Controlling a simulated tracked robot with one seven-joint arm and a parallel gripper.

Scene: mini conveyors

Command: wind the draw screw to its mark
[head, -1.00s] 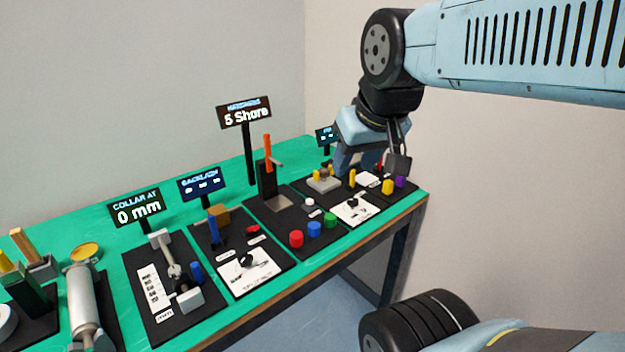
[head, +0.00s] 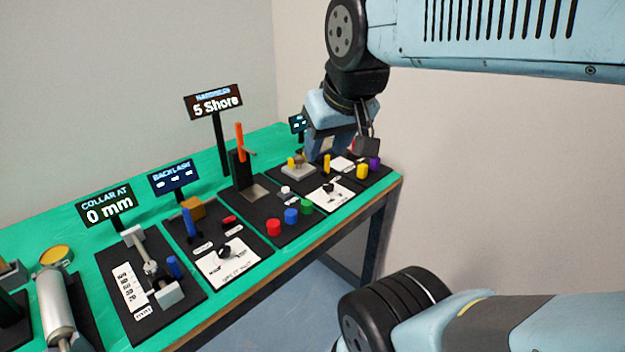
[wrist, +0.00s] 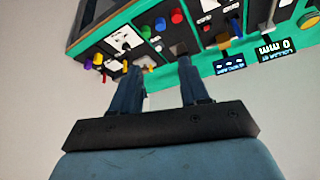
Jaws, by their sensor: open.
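The draw screw station (head: 111,282) is a dark panel at the left of the green bench in the head view. It carries a metal screw assembly (head: 150,268), a blue handle (head: 173,266) and a white printed scale (head: 131,288). Its sign (head: 106,207) reads "COLLAR AT 0 mm". The same sign shows upside down in the wrist view (wrist: 278,48). My gripper (wrist: 158,72) is open and empty in the wrist view, with its two fingers apart. In the head view my gripper is at the far right end of the bench, well away from the screw, and its fingers are partly hidden.
Next to it stand the backlash panel (head: 188,246) and the hardness panel (head: 262,212) with its tall post (head: 239,145). Red, blue and green knobs (head: 291,216) stand near the front edge. A grey cylinder (head: 60,310) is at the left. Floor is free before the bench.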

